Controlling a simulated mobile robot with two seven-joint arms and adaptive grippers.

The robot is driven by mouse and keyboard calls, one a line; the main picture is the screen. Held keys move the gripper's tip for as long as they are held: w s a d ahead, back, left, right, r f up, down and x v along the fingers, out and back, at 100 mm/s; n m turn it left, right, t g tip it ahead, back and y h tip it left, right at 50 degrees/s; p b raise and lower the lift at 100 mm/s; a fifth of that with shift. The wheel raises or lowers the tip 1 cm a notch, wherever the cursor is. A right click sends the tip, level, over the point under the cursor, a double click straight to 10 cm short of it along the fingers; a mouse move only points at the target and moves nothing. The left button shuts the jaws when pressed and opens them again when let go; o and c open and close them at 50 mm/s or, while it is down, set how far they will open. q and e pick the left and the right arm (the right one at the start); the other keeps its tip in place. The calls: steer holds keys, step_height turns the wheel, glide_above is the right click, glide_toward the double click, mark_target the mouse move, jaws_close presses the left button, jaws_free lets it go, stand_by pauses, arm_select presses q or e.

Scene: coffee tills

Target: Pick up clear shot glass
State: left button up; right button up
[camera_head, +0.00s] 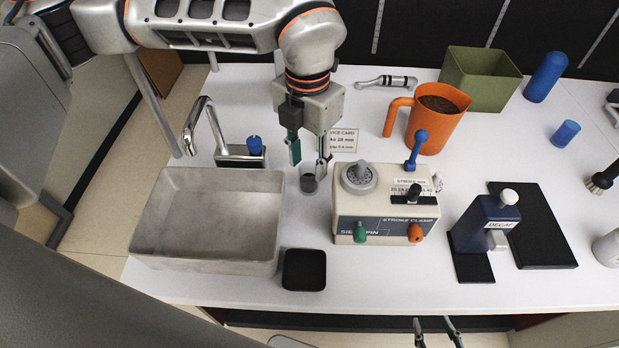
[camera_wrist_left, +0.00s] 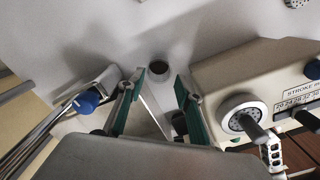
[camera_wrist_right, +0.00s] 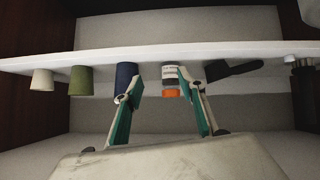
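A small dark-looking glass (camera_head: 309,182), apparently the clear shot glass, stands on the white counter between the sink and the cream machine. My left gripper (camera_head: 309,158) points down just above and behind it, fingers apart and empty. In the left wrist view a small dark cylinder (camera_wrist_left: 179,122), seemingly the same glass, shows between the finger bases, partly cut off by the gripper body. The left fingertips (camera_wrist_left: 161,76) are spread there. My right gripper (camera_head: 437,330) is low at the counter's front edge; its fingers (camera_wrist_right: 157,82) are open with nothing between them.
The sink (camera_head: 208,264) and tap (camera_head: 197,125) are left of the glass; the cream machine (camera_head: 387,204) is close on its right. A black square pad (camera_head: 304,270) lies in front. An orange jug (camera_head: 437,121) stands behind right.

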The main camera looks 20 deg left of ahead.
mark_target(309, 172)
arm_select(q)
steer(key=f, duration=0.5)
steer(key=shift+w+b, duration=0.3)
steer(key=shift+r, duration=0.1)
steer(key=c, duration=0.9)
steer(key=shift+r, duration=0.1)
